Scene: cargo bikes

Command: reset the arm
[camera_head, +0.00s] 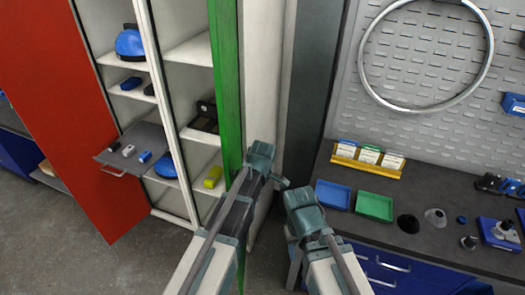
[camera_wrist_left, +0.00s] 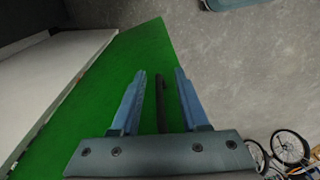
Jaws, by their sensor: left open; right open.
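My left gripper (camera_wrist_left: 160,82) is open in the left wrist view, its two blue-grey fingers apart. A dark bar (camera_wrist_left: 160,105), which looks like a handle, shows between the fingers in front of a green door (camera_wrist_left: 110,85); I cannot tell if it touches them. In the head view the green door (camera_head: 226,80) stands edge-on at the white cabinet, and my left arm (camera_head: 258,160) is folded beside it. My right arm (camera_head: 305,215) is bent to its right, by the workbench. My right gripper is open; its fingers are hard to make out.
A white cabinet (camera_head: 190,55) holds blue and yellow items; its red door (camera_head: 50,90) stands open. A dark workbench (camera_head: 440,205) carries a blue tray (camera_head: 332,194), a green tray (camera_head: 374,207) and small parts. A bicycle (camera_wrist_left: 290,148) shows behind my left gripper. Grey floor (camera_wrist_left: 235,65) is free.

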